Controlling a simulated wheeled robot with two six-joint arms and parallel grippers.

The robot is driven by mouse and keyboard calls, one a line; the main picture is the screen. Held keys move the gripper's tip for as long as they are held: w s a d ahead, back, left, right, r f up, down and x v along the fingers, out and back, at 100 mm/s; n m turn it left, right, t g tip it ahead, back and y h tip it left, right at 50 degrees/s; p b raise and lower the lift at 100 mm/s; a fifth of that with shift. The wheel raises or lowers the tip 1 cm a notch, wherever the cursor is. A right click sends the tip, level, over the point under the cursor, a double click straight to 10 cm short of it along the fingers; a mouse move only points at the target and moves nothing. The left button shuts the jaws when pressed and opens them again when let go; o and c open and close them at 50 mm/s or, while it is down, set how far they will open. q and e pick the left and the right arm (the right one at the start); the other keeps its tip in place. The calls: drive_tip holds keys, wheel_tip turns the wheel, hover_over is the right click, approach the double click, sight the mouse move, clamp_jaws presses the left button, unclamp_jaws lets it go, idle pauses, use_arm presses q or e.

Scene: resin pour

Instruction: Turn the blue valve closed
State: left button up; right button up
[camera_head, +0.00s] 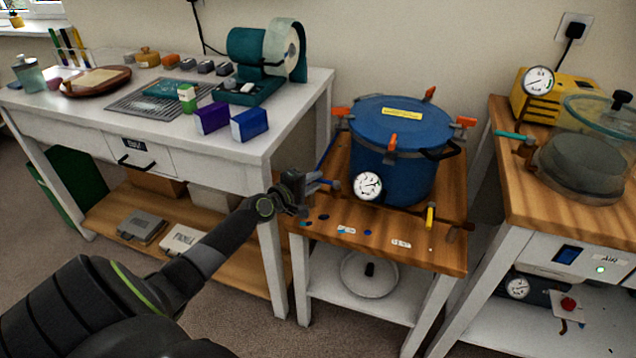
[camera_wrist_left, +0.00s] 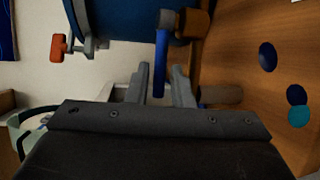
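The blue valve handle (camera_wrist_left: 161,65) is a straight blue lever on a brass-coloured fitting beside the blue pressure pot (camera_head: 398,160). In the head view, a small blue part of it (camera_head: 326,182) shows just past my left gripper (camera_head: 312,186). In the left wrist view, my left gripper (camera_wrist_left: 163,88) is open. The lever's near end lies between or just ahead of its two fingertips, with a gap visible on each side. Exact contact is hard to tell. My right gripper is not in view.
The pot stands on a small wooden-topped stand (camera_head: 440,254), with a gauge (camera_head: 368,186) and a yellow handle (camera_head: 430,217). A white table (camera_head: 300,105) stands left. A right bench (camera_head: 560,212) carries a glass chamber (camera_head: 590,150) and a teal handle (camera_head: 513,136).

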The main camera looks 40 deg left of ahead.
use_arm(q)
drive_tip(key=shift+w+d+f, duration=0.1)
drive_tip(key=shift+w+f, duration=0.1)
drive_tip(key=shift+w, duration=0.75)
clamp_jaws()
